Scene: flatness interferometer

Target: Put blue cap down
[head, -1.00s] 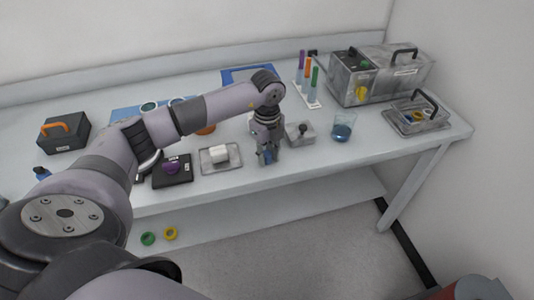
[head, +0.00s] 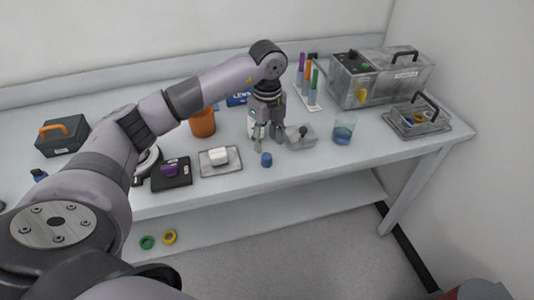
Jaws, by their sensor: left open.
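The blue cap (head: 266,159) is a small blue cylinder standing on the light bench top (head: 322,157) near its front edge. My left gripper (head: 266,147) is open and empty, pointing down just behind and above the cap. It looks clear of the cap. My right gripper is not in view.
A white block on a grey tray (head: 220,160) and a purple item on a black pad (head: 171,172) lie to the left. A grey block with a knob (head: 301,137) and a beaker of blue liquid (head: 343,130) stand to the right. An orange cup (head: 202,122) stands behind.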

